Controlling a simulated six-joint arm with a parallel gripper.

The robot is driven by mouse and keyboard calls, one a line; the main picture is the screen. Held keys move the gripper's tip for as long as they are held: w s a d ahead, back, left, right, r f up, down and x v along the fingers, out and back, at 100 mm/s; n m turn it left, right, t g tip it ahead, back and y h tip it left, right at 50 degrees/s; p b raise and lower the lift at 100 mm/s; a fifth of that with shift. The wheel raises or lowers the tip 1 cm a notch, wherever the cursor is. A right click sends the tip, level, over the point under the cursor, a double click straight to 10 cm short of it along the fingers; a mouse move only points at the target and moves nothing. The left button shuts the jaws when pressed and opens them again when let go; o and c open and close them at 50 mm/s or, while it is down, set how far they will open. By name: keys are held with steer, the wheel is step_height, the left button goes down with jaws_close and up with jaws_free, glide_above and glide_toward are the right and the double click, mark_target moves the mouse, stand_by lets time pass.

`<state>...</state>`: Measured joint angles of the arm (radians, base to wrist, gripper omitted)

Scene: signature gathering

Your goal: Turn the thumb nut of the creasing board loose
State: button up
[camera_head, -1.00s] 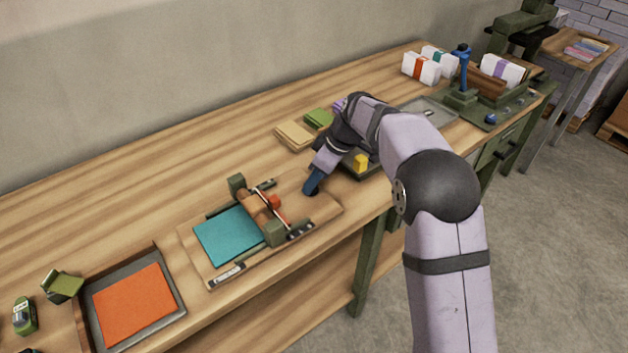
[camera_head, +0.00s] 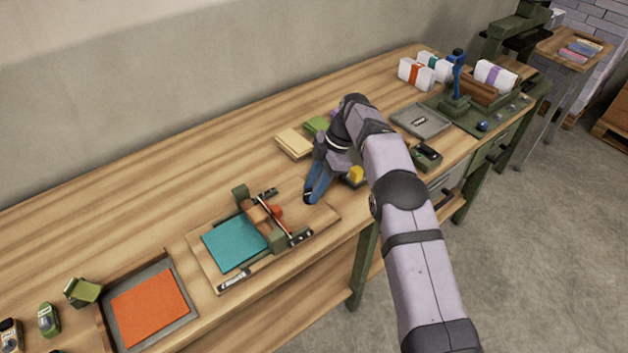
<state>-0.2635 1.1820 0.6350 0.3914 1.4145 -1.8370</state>
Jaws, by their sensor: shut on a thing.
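The creasing board (camera_head: 209,268) lies on the bench, a wooden base with a teal sheet (camera_head: 234,243) on its left part. A bar with green end blocks (camera_head: 276,241) and a small red part (camera_head: 277,211) crosses its middle. My gripper (camera_head: 308,198), with blue fingers, points down at the right part of the board. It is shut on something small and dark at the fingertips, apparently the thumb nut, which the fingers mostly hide.
A tray with an orange sheet (camera_head: 150,307) stands at the left. Pale pads (camera_head: 294,143) and a yellow block (camera_head: 354,175) are close to my wrist. A grey tray (camera_head: 420,120) and a blue-handled press (camera_head: 457,75) stand farther right. The bench behind the board is clear.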

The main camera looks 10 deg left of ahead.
steer(key=shift+w+n+p, duration=0.1)
steer(key=shift+n+p, duration=0.4)
steer(key=shift+p, duration=0.1)
steer(key=o, duration=1)
steer(key=shift+o, duration=0.2)
steer(key=shift+r, duration=0.15)
steer(key=shift+r, duration=0.25)
step_height(320, 180, up, 9)
steer(key=p, duration=0.4)
steer(key=shift+r+p, duration=0.15)
steer(key=shift+p, duration=0.25)
